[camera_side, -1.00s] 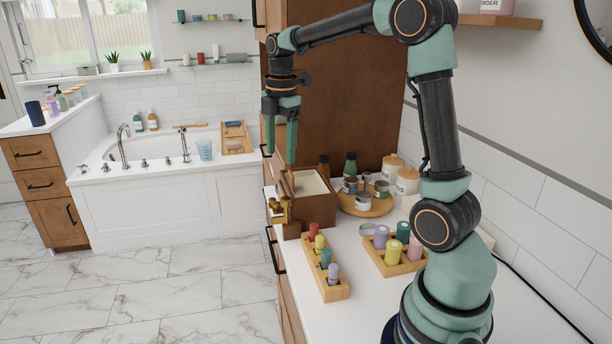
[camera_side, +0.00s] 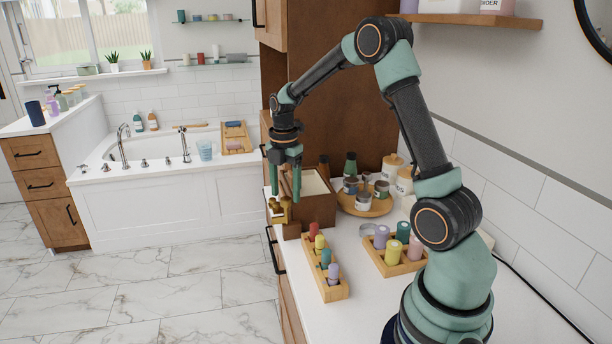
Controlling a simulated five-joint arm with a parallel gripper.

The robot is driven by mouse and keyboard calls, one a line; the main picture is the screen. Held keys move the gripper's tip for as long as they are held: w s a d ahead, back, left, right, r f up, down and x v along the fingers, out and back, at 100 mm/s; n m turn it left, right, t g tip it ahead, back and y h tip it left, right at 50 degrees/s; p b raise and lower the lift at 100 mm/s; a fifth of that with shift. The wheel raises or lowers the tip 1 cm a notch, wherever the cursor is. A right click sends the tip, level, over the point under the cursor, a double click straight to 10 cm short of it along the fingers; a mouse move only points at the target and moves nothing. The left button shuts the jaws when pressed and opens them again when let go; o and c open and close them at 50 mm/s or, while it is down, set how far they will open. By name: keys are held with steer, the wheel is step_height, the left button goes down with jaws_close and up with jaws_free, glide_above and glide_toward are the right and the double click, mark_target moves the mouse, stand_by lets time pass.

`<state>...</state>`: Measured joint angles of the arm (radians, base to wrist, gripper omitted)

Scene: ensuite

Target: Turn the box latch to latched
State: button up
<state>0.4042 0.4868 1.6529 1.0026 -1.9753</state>
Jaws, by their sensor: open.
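The brown wooden box (camera_side: 318,209) stands at the far end of the white counter, with a pale top or interior showing. The brass latch (camera_side: 279,210) is on the box's left side, close to the counter's left edge. My gripper (camera_side: 285,197) points down with its two green fingers apart, just above and around the top of the latch. One finger is on the left and the other on the right, in front of the box. I cannot tell whether the fingers touch the latch, or which way the latch is turned.
A wooden rack of coloured rolls (camera_side: 326,270) lies in front of the box, with a second rack (camera_side: 386,262) to its right. A round wooden tray (camera_side: 376,211) with jars stands right of the box. A tall brown cabinet rises behind. Open counter lies near the front.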

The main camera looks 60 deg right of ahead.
steer(key=shift+f, duration=0.7)
jaws_close()
steer(key=shift+m, duration=0.4)
steer(key=m, duration=0.4)
steer(key=shift+m, duration=0.4)
steer(key=m, duration=0.4)
steer(key=shift+m, duration=0.3)
steer(key=shift+r, duration=0.1)
